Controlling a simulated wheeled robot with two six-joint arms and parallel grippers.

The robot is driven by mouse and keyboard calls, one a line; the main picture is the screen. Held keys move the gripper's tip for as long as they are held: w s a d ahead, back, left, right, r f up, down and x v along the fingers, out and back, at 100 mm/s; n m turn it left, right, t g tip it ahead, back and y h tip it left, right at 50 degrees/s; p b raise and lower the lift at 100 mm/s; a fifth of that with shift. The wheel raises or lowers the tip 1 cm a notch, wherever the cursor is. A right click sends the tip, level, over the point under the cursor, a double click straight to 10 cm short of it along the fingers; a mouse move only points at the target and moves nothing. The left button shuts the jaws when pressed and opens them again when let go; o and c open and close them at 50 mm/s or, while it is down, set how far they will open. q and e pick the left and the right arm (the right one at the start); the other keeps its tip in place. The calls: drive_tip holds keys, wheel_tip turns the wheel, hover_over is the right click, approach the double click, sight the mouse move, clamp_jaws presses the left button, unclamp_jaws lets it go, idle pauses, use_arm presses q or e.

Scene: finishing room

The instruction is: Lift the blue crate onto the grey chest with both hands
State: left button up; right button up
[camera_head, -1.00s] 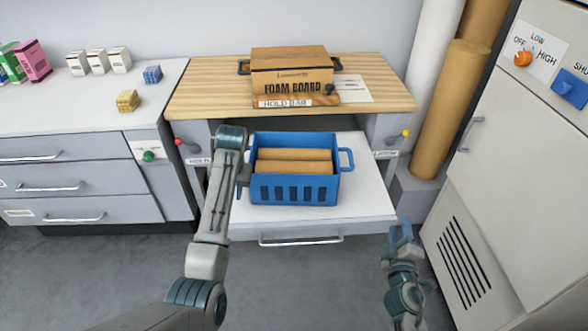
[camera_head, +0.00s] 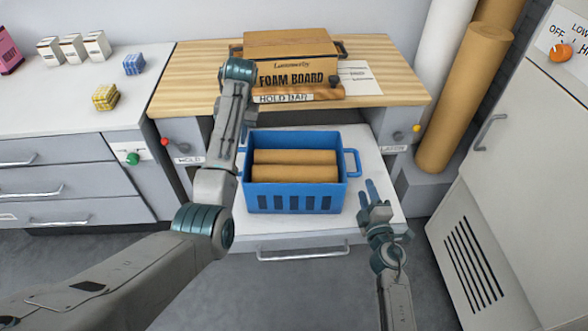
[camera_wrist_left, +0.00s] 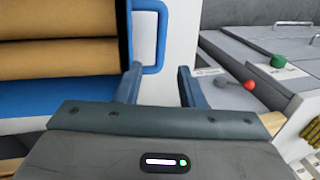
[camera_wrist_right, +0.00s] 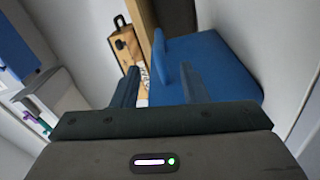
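The blue crate (camera_head: 294,203), holding two brown rolls, sits upright on a white pulled-out shelf (camera_head: 262,226). Its right handle (camera_head: 352,162) is clear in the head view. The grey chest (camera_head: 75,185) with drawers and a white top stands at the left. My right gripper (camera_head: 368,191) is open, below and right of the right handle; the right wrist view shows this handle (camera_wrist_right: 160,62) ahead between its fingers. My left gripper (camera_wrist_left: 158,86) is open and empty; the left wrist view shows a crate handle (camera_wrist_left: 153,30) just ahead. The left arm hides this gripper in the head view.
A foam board box (camera_head: 290,50) stands on the wooden bench top (camera_head: 395,88) behind the crate. Small boxes (camera_head: 105,97) stand on the chest, leaving its front partly clear. Tall rolls (camera_head: 465,98) and a white cabinet (camera_head: 505,170) bound the right side.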

sight(360, 170)
use_arm(q)
drive_tip(key=x, duration=1)
drive_tip(key=shift+s+a+f, duration=0.1)
drive_tip(key=shift+s+f, duration=0.05)
drive_tip(key=shift+f, duration=0.2)
use_arm(e)
drive_tip(key=w, duration=0.3)
drive_tip(key=w+a, duration=0.1)
drive_tip(key=w, duration=0.6)
drive_tip(key=shift+w+a+r, duration=0.15)
drive_tip(key=shift+w+a, duration=0.1)
drive_tip(key=shift+a, duration=0.1)
use_arm(q)
clamp_jaws()
use_arm(e)
clamp_jaws()
use_arm(q)
drive_tip(key=shift+r, duration=0.1)
use_arm(e)
drive_tip(key=shift+r, duration=0.1)
